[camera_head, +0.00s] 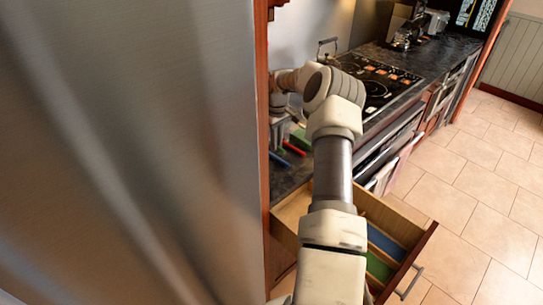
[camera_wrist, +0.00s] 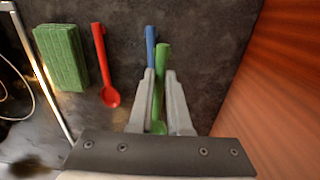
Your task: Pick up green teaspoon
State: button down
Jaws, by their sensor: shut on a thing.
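The green teaspoon (camera_wrist: 161,60) is in the wrist view, its handle pointing up the picture and its lower end near my gripper's base. My gripper (camera_wrist: 159,76) is shut on it, with one finger on each side of the handle. A blue spoon (camera_wrist: 150,46) lies on the dark counter just left of the green one and is partly hidden by a finger. A red spoon (camera_wrist: 103,62) lies further left, bowl down the picture. In the head view, my arm hides most of the counter around the gripper, and I cannot make out the green teaspoon there.
A green sponge (camera_wrist: 61,56) lies left of the red spoon. A wooden panel (camera_wrist: 270,90) borders the counter on the right. In the head view, an open drawer (camera_head: 405,210) with coloured compartments sticks out below the counter. A large metal surface (camera_head: 120,150) fills the left.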

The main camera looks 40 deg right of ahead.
jog(key=w+d+r, duration=0.2)
jog(key=d+r, duration=0.1)
jog(key=d, duration=0.3)
jog(key=shift+w+r, duration=0.3)
jog(key=shift+r, duration=0.05)
